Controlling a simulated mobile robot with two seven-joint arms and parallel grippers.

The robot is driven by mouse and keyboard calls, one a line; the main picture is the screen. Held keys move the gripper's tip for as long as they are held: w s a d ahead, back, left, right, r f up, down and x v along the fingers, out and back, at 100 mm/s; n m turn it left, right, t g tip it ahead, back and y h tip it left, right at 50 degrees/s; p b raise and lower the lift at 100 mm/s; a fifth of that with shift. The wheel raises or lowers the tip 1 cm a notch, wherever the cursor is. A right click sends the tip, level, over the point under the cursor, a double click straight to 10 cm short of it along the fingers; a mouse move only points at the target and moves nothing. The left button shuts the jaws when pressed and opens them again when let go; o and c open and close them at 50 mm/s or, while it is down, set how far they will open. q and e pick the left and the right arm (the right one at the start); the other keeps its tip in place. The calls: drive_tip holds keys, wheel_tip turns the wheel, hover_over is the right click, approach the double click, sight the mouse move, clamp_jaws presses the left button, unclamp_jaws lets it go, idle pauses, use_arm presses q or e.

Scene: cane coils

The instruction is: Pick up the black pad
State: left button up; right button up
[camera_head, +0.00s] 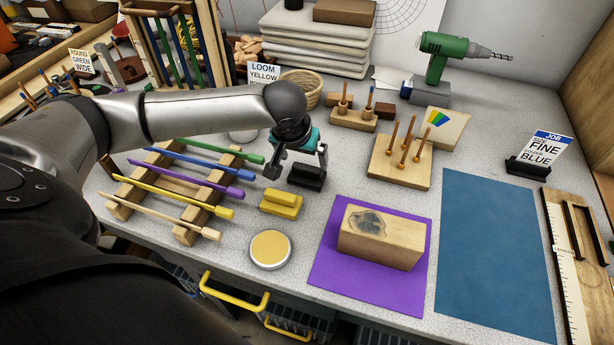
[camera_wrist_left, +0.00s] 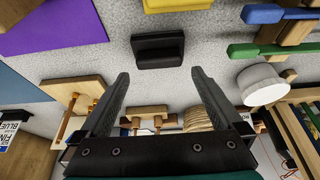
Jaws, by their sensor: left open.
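The black pad (camera_head: 306,178) is a small dark block with a raised grip, lying on the grey worktop behind the yellow pad. In the left wrist view the black pad (camera_wrist_left: 158,50) lies just beyond my fingertips, roughly centred between them. My left gripper (camera_head: 297,163) is open and empty, pointing down over the black pad. Its two fingers (camera_wrist_left: 160,74) stand wide apart in the wrist view, and the gap between them is wider than the pad. I cannot tell the exact height above the pad. My right gripper is in neither view.
A yellow pad (camera_head: 281,203) sits in front of the black pad. Colored sticks lie on a wooden rack (camera_head: 190,236) to the left. A yellow-topped round tin (camera_head: 270,250), a wooden block (camera_head: 381,237) on a purple sheet (camera_head: 340,289) and a pegged board (camera_head: 400,168) stand around.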

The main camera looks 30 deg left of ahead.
sight(307, 168)
use_arm(q)
drive_tip(key=b+x, duration=0.1)
drive_tip(key=x, duration=0.4)
drive_tip(key=shift+b, duration=0.35)
drive_tip(key=c, duration=1.1)
